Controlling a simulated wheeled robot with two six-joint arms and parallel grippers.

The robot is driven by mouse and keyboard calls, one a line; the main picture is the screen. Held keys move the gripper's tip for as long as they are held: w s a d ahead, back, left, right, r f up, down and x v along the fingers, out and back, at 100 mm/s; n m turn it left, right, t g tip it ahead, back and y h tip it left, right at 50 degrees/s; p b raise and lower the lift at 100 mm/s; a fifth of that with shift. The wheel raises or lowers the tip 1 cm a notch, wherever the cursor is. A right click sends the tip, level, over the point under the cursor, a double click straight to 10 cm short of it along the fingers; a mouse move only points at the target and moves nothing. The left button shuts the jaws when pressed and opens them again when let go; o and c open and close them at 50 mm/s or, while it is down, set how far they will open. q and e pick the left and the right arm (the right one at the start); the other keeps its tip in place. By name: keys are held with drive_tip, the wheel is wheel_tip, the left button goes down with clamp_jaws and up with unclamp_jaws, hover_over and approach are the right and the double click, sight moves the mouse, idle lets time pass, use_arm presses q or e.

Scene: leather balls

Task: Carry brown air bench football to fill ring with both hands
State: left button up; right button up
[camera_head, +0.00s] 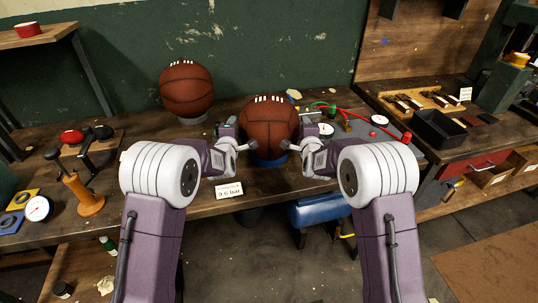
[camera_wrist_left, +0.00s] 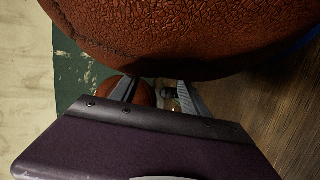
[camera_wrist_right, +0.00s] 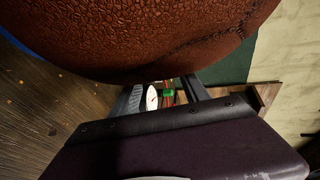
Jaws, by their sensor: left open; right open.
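A brown, pebbled leather ball with white lacing on top (camera_head: 268,128) sits on a blue ring (camera_head: 267,159) on the bench, between my two grippers. My left gripper (camera_head: 250,145) is open at the ball's left side. My right gripper (camera_head: 287,146) is open at its right side. The ball fills the top of the left wrist view (camera_wrist_left: 190,35) and of the right wrist view (camera_wrist_right: 150,35). A second brown laced ball (camera_head: 186,88) rests on a grey ring (camera_head: 193,118) at the back left.
A card reading 9.6 bar (camera_head: 229,190) is at the bench's front edge. A red hose (camera_head: 365,118) and a gauge (camera_head: 326,129) lie right of the ball. An orange hand pump (camera_head: 82,190) stands at left. A black bin (camera_head: 438,129) is at right.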

use_arm(q)
drive_tip(key=shift+a, duration=0.15)
drive_tip(key=o, duration=0.5)
use_arm(e)
drive_tip(key=shift+d, duration=0.25)
use_arm(q)
drive_tip(key=shift+a, duration=0.15)
use_arm(e)
drive_tip(key=o, duration=0.5)
drive_tip(key=shift+d, duration=0.1)
use_arm(q)
drive_tip(key=v, duration=1.2)
use_arm(e)
drive_tip(key=v, duration=1.2)
drive_tip(key=shift+s+r, duration=0.1)
